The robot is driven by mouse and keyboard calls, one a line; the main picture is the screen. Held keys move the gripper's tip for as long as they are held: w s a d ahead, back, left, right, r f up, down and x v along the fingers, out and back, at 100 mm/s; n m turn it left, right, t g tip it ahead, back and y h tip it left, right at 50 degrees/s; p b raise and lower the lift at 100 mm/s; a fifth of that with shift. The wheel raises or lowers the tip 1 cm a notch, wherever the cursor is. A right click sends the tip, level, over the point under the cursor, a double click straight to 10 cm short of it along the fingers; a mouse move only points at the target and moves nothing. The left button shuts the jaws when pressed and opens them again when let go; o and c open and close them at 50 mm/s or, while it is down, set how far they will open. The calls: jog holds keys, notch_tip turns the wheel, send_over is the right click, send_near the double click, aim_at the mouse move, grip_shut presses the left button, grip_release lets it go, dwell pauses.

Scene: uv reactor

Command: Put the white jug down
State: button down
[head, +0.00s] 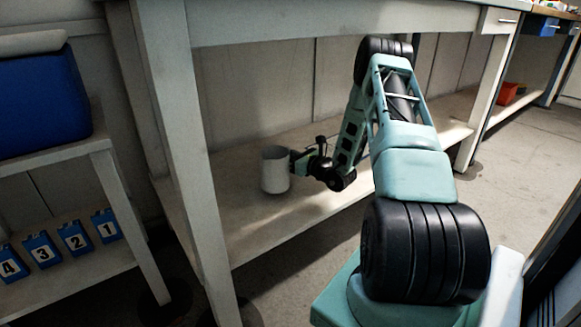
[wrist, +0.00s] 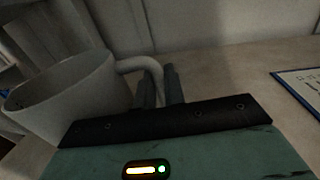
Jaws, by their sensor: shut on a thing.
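The white jug (head: 275,171) is upright at the lower shelf (head: 230,216) under the workbench in the head view. It looks at or very near the shelf surface; I cannot tell whether its base touches. My gripper (head: 299,162) reaches it from the right. In the wrist view the jug (wrist: 62,98) is at the left, with its open top showing, and its handle runs into my gripper (wrist: 160,88). The two fingers are shut on the handle.
A workbench leg (head: 180,150) stands left of the jug. A side rack at the left holds a blue container (head: 42,103) and several numbered blue tags (head: 74,237). A framed board (wrist: 300,88) lies at the right in the wrist view.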

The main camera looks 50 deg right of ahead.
jog(key=shift+f+b, duration=0.75)
jog(key=shift+f, duration=0.75)
jog(key=shift+f, duration=0.15)
jog(key=c, duration=1.5)
grip_release()
jog(key=shift+s+r, duration=0.2)
jog(key=shift+s, duration=0.15)
jog(key=s+p, duration=0.4)
jog(key=s, duration=0.6)
jog(key=shift+s+a+p, duration=0.15)
jog(key=shift+a+p, duration=0.05)
jog(key=shift+p, duration=0.2)
jog(key=shift+s, duration=0.5)
